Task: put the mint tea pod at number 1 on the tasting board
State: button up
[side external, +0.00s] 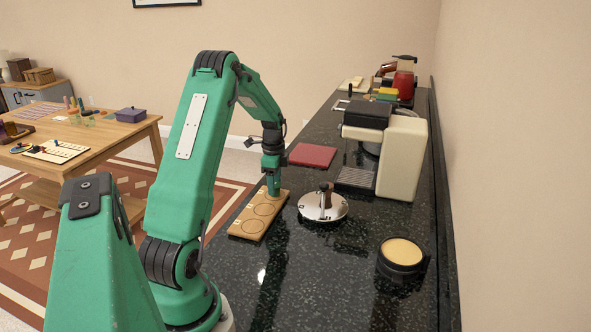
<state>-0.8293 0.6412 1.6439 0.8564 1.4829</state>
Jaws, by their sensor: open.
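The wooden tasting board (240,233) lies on the dark counter with a row of round recesses, and no pod shows in the nearer ones. My gripper (273,191) points down at the far end of the board, low over or at its surface. Its jaws are open, but they are too small to see in detail here. I cannot make out the mint tea pod; it may be hidden at the gripper. The board's numbers are too small to read.
Right of the board is a shiny round metal piece with a brown knob (324,200). A black round container with a tan top (402,252) stands nearer. A cream coffee machine (405,160) and a red mat (312,155) are farther back. The counter's near part is mostly clear.

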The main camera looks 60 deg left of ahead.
aim_at(276, 185)
notch_tip(276, 185, up, 10)
jog(key=shift+r, duration=0.2)
dwell(0.8)
jog(key=d+r+n+t, duration=0.1)
jog(key=d+r, duration=0.3)
jog(key=d, duration=0.3)
jog(key=d+r+n+t+y, duration=0.1)
jog(key=d+r, duration=0.2)
jog(key=d, duration=0.4)
jog(key=d+r+n, duration=0.1)
jog(key=d+r, duration=0.3)
jog(key=d, duration=0.3)
jog(key=s+d+n+t, duration=0.1)
jog(key=s+d+n, duration=0.1)
jog(key=s+d, duration=0.3)
jog(key=s+d+n+t+h, duration=0.1)
jog(key=s+d+n+t, duration=0.1)
jog(key=s+d, duration=0.4)
jog(key=d, duration=0.5)
jog(key=shift+s+f+t, duration=0.25)
jog(key=shift+f+t, duration=0.05)
jog(key=shift+f, duration=0.1)
